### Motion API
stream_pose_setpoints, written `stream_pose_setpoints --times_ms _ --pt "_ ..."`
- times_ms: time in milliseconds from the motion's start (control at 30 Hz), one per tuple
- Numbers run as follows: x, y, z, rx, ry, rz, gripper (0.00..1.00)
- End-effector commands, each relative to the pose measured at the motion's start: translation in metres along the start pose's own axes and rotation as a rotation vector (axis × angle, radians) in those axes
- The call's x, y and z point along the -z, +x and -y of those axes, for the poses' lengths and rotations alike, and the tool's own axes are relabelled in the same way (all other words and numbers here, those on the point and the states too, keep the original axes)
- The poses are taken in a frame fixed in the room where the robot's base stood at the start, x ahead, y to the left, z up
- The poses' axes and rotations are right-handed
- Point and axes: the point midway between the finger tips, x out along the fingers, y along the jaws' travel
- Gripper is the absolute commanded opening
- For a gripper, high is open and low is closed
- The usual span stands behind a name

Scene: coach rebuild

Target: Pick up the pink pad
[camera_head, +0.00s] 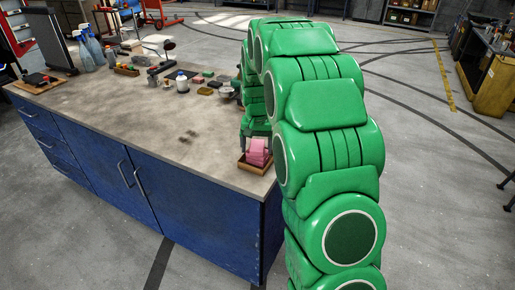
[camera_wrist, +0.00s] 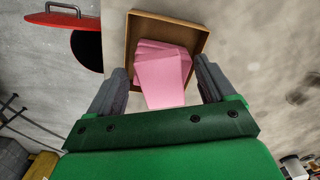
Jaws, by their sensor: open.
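Pink pads (camera_head: 258,150) lie stacked in a small open brown box (camera_head: 249,168) at the near right corner of the blue workbench. In the wrist view the pink pads (camera_wrist: 163,70) fan slightly over one another inside the brown box (camera_wrist: 136,30). My gripper (camera_wrist: 163,82) is open, with one grey finger on each side of the pads. No contact between fingers and pads shows clearly. In the head view my green arm hides part of the bench edge, and the fingertips are hard to make out.
The blue workbench (camera_head: 130,120) has a clear middle. Several small items, including a white bottle (camera_head: 182,83) and spray bottles (camera_head: 94,50), stand along its far side. A red-rimmed dark round object (camera_wrist: 80,22) is left of the box in the wrist view.

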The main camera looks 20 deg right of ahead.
Motion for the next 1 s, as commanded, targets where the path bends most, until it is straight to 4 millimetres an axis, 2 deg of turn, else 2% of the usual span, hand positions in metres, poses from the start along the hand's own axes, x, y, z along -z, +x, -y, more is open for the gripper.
stream_pose_setpoints --times_ms 100,133,500,533,567,800,1000 --pt "0.0 -0.001 0.0 0.0 0.0 -0.001 0.83" --pt "0.0 -0.001 0.0 0.0 0.0 -0.001 0.8" --pt "0.0 -0.001 0.0 0.0 0.0 -0.001 0.24" --pt "0.0 -0.001 0.0 0.0 0.0 -0.001 0.24" --pt "0.0 -0.001 0.0 0.0 0.0 -0.001 0.19" --pt "0.0 -0.004 0.0 0.0 0.0 -0.002 0.19" --pt "0.0 -0.022 0.0 0.001 0.0 -0.003 0.19"
